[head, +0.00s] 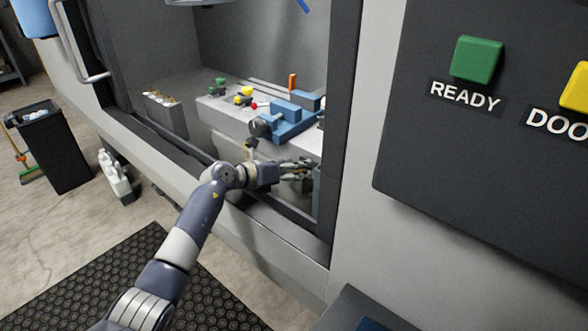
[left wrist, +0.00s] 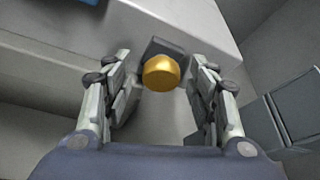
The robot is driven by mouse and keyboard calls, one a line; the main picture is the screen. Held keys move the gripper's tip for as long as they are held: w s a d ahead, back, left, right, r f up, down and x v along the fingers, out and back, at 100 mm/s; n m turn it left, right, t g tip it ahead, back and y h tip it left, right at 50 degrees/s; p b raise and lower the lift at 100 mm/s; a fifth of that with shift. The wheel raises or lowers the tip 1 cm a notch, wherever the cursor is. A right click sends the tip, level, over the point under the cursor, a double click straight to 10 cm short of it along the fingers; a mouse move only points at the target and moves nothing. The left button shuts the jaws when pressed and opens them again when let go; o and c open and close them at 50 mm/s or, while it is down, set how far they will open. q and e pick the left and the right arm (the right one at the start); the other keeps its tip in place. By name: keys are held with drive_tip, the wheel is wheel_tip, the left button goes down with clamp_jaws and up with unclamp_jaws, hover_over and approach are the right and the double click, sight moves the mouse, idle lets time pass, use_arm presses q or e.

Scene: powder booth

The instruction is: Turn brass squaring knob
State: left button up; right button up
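The brass knob (left wrist: 161,72) is round and gold, mounted on a dark block at the edge of a grey bench. In the left wrist view it sits between the two fingers of my left gripper (left wrist: 160,95), toward their tips. A gap shows on both sides of the knob, so the fingers are open and apart from it. In the head view my left gripper (head: 300,168) reaches into the booth at the front of the bench, and I cannot make out the knob there. My right gripper is not in view.
The booth bench (head: 222,112) carries a blue vise (head: 290,122) and small green, yellow and red parts. The booth's dark right frame (head: 341,130) stands close to my left gripper. A control panel with a green READY button (head: 476,59) is at the right.

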use_arm(q)
drive_tip(key=v, duration=1.2)
idle(0.3)
